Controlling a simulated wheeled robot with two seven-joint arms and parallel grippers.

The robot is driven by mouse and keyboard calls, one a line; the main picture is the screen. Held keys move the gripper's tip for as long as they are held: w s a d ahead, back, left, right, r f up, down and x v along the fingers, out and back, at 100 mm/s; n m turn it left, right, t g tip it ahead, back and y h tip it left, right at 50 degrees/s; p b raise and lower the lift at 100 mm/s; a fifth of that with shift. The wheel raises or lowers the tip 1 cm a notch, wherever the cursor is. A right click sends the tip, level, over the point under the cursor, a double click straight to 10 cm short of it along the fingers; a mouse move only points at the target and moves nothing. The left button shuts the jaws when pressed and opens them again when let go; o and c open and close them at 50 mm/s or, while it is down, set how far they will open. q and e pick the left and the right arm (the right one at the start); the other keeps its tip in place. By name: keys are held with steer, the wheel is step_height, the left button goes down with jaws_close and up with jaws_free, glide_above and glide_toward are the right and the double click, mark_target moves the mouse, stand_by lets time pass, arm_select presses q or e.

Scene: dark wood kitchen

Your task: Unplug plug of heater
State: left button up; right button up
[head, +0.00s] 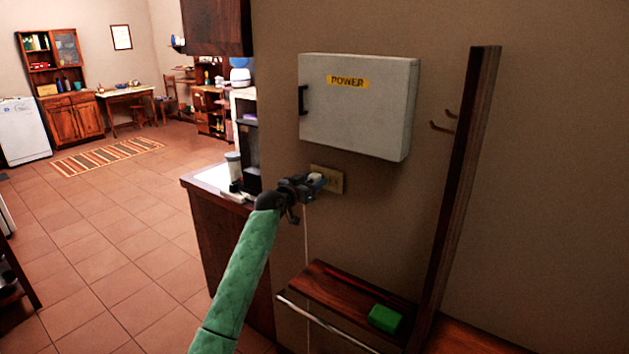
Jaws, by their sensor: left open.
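A beige wall socket (337,180) is on the wall below the grey power box. A pale plug (316,179) shows at the socket's left side, partly hidden by my gripper. A thin white cord (307,245) hangs straight down from there along the wall. My left gripper (312,184) is open at the plug, its fingers close around or beside it; I cannot tell whether they touch it. The heater itself cannot be made out. My right gripper is not in view.
A grey POWER box (358,105) juts from the wall above the socket. A counter (205,180) with a white canister (233,165) stands to the left. Below is a wooden shelf (335,290) with a green block (384,318). A dark upright post (465,190) stands right. Tiled floor lies open at left.

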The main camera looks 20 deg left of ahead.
mark_target(311, 181)
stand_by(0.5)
arm_select(q)
jaws_close()
steer(key=shift+p+v, duration=0.5)
steer(key=shift+v, duration=2.5)
